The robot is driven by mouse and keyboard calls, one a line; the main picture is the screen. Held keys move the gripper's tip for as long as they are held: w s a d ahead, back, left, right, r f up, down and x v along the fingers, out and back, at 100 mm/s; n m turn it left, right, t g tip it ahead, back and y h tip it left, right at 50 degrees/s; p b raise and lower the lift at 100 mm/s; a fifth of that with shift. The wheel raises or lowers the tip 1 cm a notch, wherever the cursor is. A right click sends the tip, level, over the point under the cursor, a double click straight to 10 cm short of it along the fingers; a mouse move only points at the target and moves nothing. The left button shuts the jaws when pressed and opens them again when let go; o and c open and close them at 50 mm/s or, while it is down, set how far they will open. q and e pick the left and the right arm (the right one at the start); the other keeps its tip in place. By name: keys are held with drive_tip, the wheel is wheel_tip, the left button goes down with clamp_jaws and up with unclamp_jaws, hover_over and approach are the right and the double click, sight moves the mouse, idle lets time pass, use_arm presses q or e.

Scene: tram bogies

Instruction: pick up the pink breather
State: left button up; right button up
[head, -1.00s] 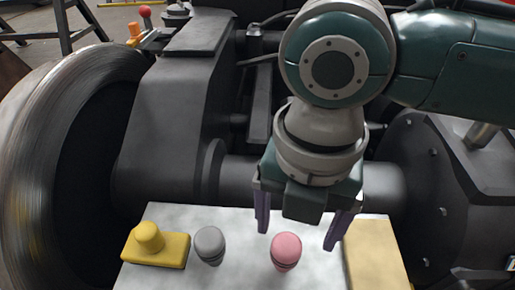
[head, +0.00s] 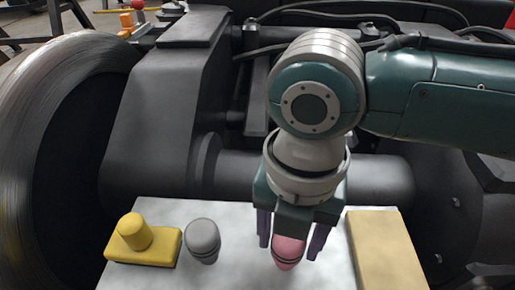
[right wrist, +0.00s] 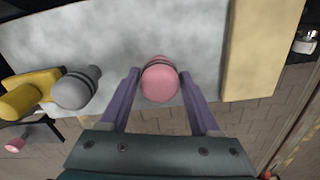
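The pink breather (head: 287,252) stands on a pale grey board at the bottom of the head view. It has a rounded top and dark bands. My right gripper (head: 290,246) is lowered over it, with one purple finger on each side. In the right wrist view the pink breather (right wrist: 160,80) sits between the fingertips of my right gripper (right wrist: 158,78). The fingers are open, and a small gap shows beside the breather. My left gripper is in neither view.
A grey breather (head: 203,240) and a yellow block with a knob (head: 143,244) stand to the left on the board (head: 235,268). A tan block (head: 385,250) lies to the right. A large wheel (head: 50,150) and dark bogie frame (head: 160,130) rise behind and left.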

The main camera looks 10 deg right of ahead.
clamp_jaws()
idle(0.3)
drive_tip(key=shift+r, duration=0.1)
